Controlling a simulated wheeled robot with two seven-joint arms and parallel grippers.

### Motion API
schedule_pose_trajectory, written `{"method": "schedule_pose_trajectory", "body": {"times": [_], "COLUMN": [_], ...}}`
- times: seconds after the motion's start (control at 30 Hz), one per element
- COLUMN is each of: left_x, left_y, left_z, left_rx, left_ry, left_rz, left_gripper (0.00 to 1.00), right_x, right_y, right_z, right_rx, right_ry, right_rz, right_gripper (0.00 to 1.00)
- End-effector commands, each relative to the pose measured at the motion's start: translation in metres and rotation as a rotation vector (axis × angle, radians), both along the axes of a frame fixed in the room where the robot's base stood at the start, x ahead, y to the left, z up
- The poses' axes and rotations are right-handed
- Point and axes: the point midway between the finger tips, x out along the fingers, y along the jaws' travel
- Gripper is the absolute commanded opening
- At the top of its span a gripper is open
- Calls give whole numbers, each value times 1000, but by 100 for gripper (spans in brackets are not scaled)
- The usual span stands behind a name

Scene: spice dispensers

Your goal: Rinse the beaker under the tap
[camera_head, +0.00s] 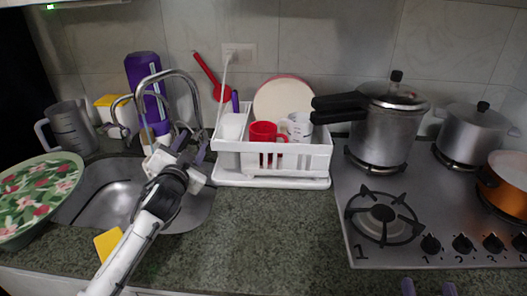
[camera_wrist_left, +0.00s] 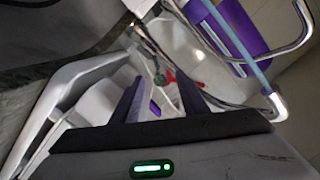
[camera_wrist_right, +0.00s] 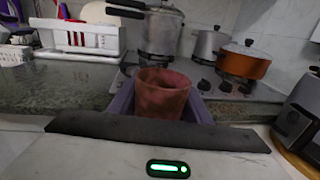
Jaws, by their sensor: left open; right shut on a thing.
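A reddish-brown, see-through beaker (camera_wrist_right: 162,97) stands upright between the purple fingers of my right gripper (camera_wrist_right: 160,100), which is shut on it. In the head view only that gripper's fingertips (camera_head: 428,288) show at the bottom edge, right of centre, and the beaker is not visible there. The chrome tap (camera_head: 170,74) arches over the back of the sink (camera_head: 85,205). My left gripper (camera_head: 190,146) is open beside the tap, over the sink's back right. Its fingers (camera_wrist_left: 158,100) appear empty, and chrome pipe (camera_wrist_left: 278,103) shows close by. I cannot tell whether water runs.
A white dish rack (camera_head: 225,183) with a red mug (camera_head: 264,131) stands right of the sink. The hob (camera_head: 380,240) with pots is further right. A floral plate (camera_head: 38,195) overlaps the sink's left; a grey jug (camera_head: 70,130) stands behind. The front middle counter is clear.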

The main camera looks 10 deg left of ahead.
Motion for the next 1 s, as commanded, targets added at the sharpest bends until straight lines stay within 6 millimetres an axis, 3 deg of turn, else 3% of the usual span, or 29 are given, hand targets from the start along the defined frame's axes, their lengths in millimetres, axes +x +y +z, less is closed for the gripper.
{"method": "schedule_pose_trajectory", "body": {"times": [0.2, 0.43, 0.6, 1.0], "left_x": [-44, -77, -86, -87], "left_y": [-9, -16, -17, -18], "left_z": [2, 5, 6, 6], "left_rx": [-1, 0, 0, 0], "left_ry": [1, 1, 1, 1], "left_rz": [-2, -2, 0, 0], "left_gripper": [40, 40, 40, 40], "right_x": [0, 0, 0, 0], "right_y": [0, 0, 0, 0], "right_z": [-4, -7, -7, -7], "right_rx": [0, 0, 0, 0], "right_ry": [0, 0, 0, 0], "right_rz": [0, 0, 0, 0], "right_gripper": [22, 22, 22, 22]}}
